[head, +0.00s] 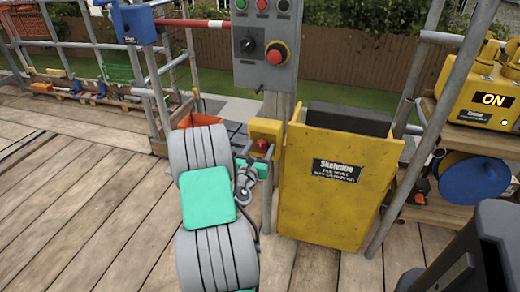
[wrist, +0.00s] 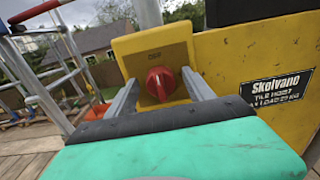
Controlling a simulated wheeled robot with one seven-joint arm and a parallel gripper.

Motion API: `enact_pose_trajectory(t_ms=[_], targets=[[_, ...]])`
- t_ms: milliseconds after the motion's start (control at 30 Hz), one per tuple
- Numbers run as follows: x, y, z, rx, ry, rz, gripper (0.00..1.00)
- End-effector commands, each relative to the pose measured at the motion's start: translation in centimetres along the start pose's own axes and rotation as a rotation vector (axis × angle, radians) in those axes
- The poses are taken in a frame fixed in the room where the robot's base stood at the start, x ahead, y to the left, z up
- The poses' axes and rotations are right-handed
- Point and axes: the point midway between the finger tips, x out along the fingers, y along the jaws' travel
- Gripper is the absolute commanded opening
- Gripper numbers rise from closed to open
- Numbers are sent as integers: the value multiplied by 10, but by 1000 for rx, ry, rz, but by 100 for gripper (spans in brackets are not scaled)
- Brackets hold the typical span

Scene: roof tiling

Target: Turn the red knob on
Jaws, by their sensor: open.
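The red knob (wrist: 160,83) sits on the face of a yellow box in the wrist view, with a dark label reading "OFF" above it. The knob's grip ridge looks roughly upright. In the head view the knob (head: 262,146) shows small on the yellow switch box (head: 266,128), beside the yellow hoist panel. My gripper (wrist: 162,90) is open, with one grey finger on each side of the knob. I cannot tell whether either finger touches it. In the head view my arm reaches up to the box, and the gripper is partly hidden behind my wrist.
A yellow hoist panel (head: 338,185) labelled "Skelvano" stands right of the knob. A grey control box (head: 266,45) with buttons and a red mushroom button is above. Scaffold poles (head: 430,95) stand on both sides. A shelf at right holds a yellow machine (head: 485,90) marked "ON".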

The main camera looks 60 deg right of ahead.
Motion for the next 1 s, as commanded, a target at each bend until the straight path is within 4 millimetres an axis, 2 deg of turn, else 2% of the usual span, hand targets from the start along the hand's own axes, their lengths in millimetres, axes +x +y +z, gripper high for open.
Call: enact_pose_trajectory(t_ms=[67,133,800,1000], targets=[[0,0,0,0,0,0,61],[0,0,0,0,0,0,57],[-1,0,0,1,1,-1,2],[-1,0,0,8,1,-1,0]])
